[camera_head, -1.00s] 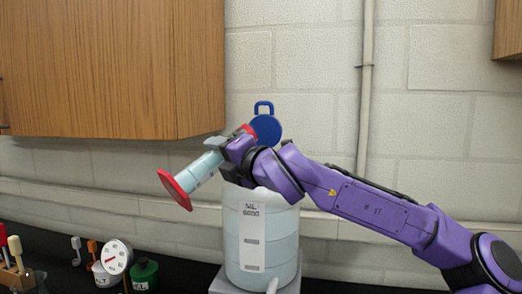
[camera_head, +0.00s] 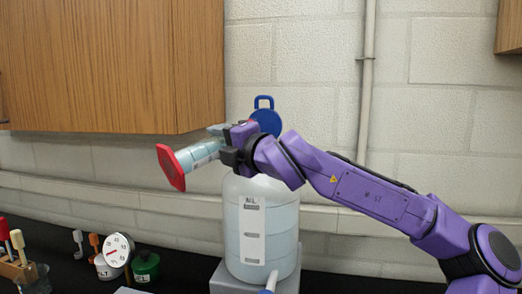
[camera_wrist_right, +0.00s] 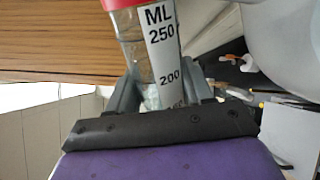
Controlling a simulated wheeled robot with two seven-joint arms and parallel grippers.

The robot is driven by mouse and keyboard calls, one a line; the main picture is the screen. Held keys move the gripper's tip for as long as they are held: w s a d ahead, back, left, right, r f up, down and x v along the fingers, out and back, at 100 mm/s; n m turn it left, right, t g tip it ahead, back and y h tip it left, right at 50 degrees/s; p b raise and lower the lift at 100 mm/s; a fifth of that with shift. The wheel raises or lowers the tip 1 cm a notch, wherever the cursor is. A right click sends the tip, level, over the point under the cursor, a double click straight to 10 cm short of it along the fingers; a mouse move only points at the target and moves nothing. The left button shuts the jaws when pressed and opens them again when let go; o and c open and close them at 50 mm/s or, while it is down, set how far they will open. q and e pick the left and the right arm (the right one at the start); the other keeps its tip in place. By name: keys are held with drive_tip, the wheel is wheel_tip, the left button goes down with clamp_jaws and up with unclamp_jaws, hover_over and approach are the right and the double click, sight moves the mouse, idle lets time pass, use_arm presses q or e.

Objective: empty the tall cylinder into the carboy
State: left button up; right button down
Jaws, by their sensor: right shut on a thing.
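The tall cylinder (camera_head: 203,155) has a clear body, a red foot and a printed scale. My right gripper (camera_head: 228,150) is shut on it, above the carboy. The cylinder lies close to level, its red foot out to the left and slightly low. Its mouth end is hidden behind my gripper. In the right wrist view the cylinder (camera_wrist_right: 160,55) sits between the fingers (camera_wrist_right: 155,92), with its scale marks and red part showing. The carboy (camera_head: 262,235) is a large pale jug on a grey stand. Its blue cap (camera_head: 265,121) is swung up; its neck is hidden by my arm. My left gripper is out of view.
A wooden cabinet (camera_head: 110,65) hangs at upper left, close to the cylinder. A round dial (camera_head: 118,250), a green jar (camera_head: 146,267) and a rack with brushes (camera_head: 18,268) stand at lower left. A pipe (camera_head: 367,80) runs down the wall.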

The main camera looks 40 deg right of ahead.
drive_tip(key=shift+d+m+b, duration=0.35)
drive_tip(key=shift+m+b, duration=0.15)
drive_tip(key=shift+b, duration=0.1)
idle(0.8)
